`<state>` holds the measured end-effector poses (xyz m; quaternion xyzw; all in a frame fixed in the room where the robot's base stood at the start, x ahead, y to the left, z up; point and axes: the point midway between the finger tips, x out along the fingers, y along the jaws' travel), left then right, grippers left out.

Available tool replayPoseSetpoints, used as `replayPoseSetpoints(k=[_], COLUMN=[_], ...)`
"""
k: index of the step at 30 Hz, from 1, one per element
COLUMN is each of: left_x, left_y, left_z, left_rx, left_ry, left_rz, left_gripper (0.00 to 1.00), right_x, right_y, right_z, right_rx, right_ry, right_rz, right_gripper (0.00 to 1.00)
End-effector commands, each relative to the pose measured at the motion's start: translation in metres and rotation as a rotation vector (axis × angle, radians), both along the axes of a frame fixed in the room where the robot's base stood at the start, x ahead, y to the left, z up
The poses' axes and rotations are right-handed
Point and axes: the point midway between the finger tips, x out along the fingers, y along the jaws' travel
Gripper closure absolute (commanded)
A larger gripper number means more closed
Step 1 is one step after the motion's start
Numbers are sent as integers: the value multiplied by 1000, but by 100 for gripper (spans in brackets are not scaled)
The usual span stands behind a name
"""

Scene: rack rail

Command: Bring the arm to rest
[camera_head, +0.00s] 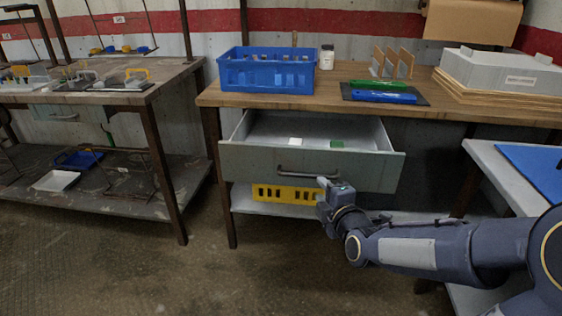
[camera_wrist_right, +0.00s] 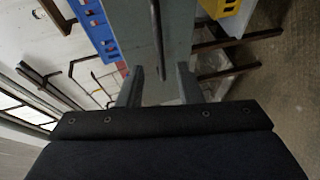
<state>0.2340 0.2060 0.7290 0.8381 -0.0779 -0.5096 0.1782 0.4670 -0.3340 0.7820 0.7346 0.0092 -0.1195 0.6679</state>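My right arm reaches in from the right in the head view. Its gripper (camera_head: 325,190) is in front of the open drawer (camera_head: 250,165), close to the right end of the dark bar handle (camera_head: 300,173). In the right wrist view the two fingers (camera_wrist_right: 160,88) stand apart with nothing gripped. The handle (camera_wrist_right: 157,40) shows there as a thin bar in front of the drawer face (camera_wrist_right: 180,35), its near end between the fingers in the picture. I cannot tell whether they touch. The drawer holds a white piece (camera_head: 295,141) and a green piece (camera_head: 337,144). My left gripper is not in view.
The drawer juts out below the wooden workbench (camera_head: 450,98). On the bench are a blue crate (camera_head: 267,75), a white bottle (camera_head: 327,58) and a dark tray (camera_head: 417,97). A yellow crate (camera_head: 285,194) sits below the drawer. Open floor (camera_head: 130,265) lies in front.

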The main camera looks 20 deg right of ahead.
Motion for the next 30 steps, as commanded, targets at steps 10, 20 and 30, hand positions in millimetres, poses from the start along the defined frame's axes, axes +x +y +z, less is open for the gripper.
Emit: replayPoseSetpoints(k=[10,20,30], left_x=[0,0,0], left_y=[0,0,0], left_z=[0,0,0], left_rx=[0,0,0], left_ry=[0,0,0], left_rz=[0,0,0], left_gripper=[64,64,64], right_x=[-24,-138,-235], right_y=[18,89,128], right_z=[-5,-33,-52], right_rx=[330,1251,1641], right_ry=[91,504,770], right_rz=[-16,-299,-736], right_gripper=[68,68,68])
